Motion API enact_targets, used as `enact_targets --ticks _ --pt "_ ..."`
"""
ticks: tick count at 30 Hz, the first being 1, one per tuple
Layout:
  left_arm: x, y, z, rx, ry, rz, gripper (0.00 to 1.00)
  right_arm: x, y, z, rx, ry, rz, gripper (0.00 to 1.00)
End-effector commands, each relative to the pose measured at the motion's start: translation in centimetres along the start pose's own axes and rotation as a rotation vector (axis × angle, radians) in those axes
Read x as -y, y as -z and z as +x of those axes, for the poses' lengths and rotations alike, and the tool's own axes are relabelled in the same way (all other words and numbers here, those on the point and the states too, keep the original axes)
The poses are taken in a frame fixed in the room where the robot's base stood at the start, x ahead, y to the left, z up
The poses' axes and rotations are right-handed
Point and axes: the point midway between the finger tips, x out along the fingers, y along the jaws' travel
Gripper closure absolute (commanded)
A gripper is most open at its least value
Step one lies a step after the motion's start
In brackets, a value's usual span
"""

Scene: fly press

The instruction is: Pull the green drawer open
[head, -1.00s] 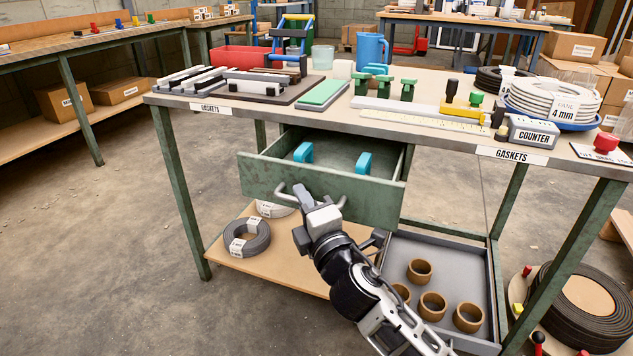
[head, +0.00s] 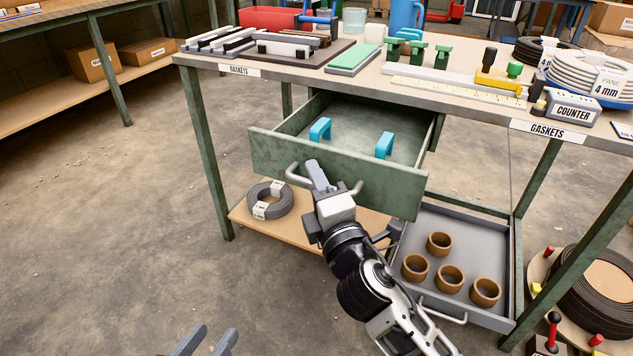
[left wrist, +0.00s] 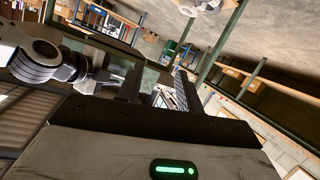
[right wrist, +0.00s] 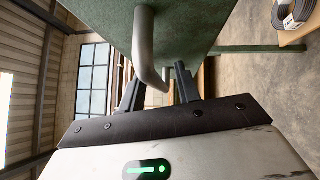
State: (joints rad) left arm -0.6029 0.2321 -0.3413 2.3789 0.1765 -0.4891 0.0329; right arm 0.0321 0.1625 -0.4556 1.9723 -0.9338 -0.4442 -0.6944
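The green drawer (head: 335,172) under the table is partly open, its inside showing two cyan blocks (head: 320,129) (head: 384,146). Its grey handle (head: 292,174) is on the front panel and also shows in the right wrist view (right wrist: 144,42). My right gripper (head: 316,172) is at this handle, with one finger above the bar and the other mostly hidden in the head view. My left gripper (head: 206,342) is open and empty, low and left, away from the drawer.
The table (head: 210,62) carries a green-topped block (head: 354,57), a counter box (head: 572,107) and other items. Below, a grey tray (head: 465,225) holds several brown rings, and a grey coil (head: 268,199) lies on the lower shelf. The floor left of the table is clear.

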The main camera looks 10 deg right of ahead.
Motion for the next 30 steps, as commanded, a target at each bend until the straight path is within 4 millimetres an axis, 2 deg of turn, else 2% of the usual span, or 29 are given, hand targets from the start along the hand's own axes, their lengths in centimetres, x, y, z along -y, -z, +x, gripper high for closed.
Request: enact_targets --ticks 7,11,19,24,30 --pt "0.0 0.0 0.0 -0.001 0.000 -0.001 0.64 0.0 0.0 -0.1 -0.001 0.000 0.001 0.68" --pt "0.0 -0.1 0.1 -0.001 -0.001 -0.003 0.64 0.1 0.1 -1.1 -0.001 0.001 0.001 0.68" --pt "-0.1 -0.5 0.3 -0.015 -0.015 -0.034 0.64 0.4 0.1 -6.6 -0.002 0.003 0.001 0.68" --pt "-0.4 -0.1 0.5 -0.048 -0.038 -0.072 0.64 0.4 0.1 -9.8 -0.001 0.003 0.002 0.68" --pt "-0.8 0.8 0.6 -0.085 -0.061 -0.110 0.64 0.2 0.0 -11.8 0.000 0.001 0.001 0.68"
